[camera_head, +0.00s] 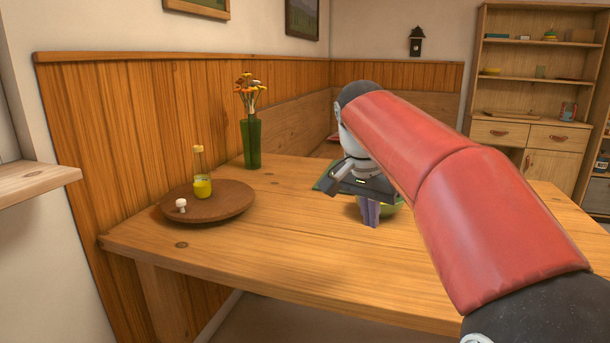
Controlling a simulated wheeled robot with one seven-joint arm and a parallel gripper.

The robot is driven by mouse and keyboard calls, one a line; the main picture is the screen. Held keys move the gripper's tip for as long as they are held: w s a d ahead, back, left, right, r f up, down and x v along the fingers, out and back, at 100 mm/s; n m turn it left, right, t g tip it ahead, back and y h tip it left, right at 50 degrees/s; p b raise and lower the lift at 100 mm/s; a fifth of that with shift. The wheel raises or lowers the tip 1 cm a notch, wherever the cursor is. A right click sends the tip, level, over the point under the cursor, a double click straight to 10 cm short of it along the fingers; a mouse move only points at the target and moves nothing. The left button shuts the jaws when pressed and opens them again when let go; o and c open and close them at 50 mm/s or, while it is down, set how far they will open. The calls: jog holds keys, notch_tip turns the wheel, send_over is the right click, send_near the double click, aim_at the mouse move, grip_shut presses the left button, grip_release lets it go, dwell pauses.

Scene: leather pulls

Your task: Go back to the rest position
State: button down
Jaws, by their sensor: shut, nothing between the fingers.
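My gripper (371,212) is at the end of my red arm, over the middle of the wooden table (270,255). Its fingers point down and are shut, with nothing seen between them. They are just in front of a yellow-green bowl (392,209), which my gripper and arm partly hide. I cannot tell whether the fingers touch the bowl. A dark green mat or tray (325,180) shows behind my gripper, mostly hidden.
A round wooden board (235,205) holds a bottle of yellow liquid (202,175) and a small white mushroom-like thing (181,205). A green vase of flowers (251,145) stands behind. A shelf (35,180) juts in at left. The table's front left is clear.

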jog(key=s+d+f+n+t+y, duration=0.1)
jog(key=s+f+n, duration=0.2)
jog(key=s+f, duration=0.5)
jog(key=s+d+f+n+t+y, duration=0.1)
jog(key=s+f+n, duration=0.3)
jog(key=s+f, duration=0.4)
jog(key=s+d+t, duration=0.1)
jog(key=s, duration=0.6)
jog(key=shift+s+d+f+n, duration=0.2)
jog(key=shift+s+n, duration=0.1)
jog(key=shift+s, duration=0.1)
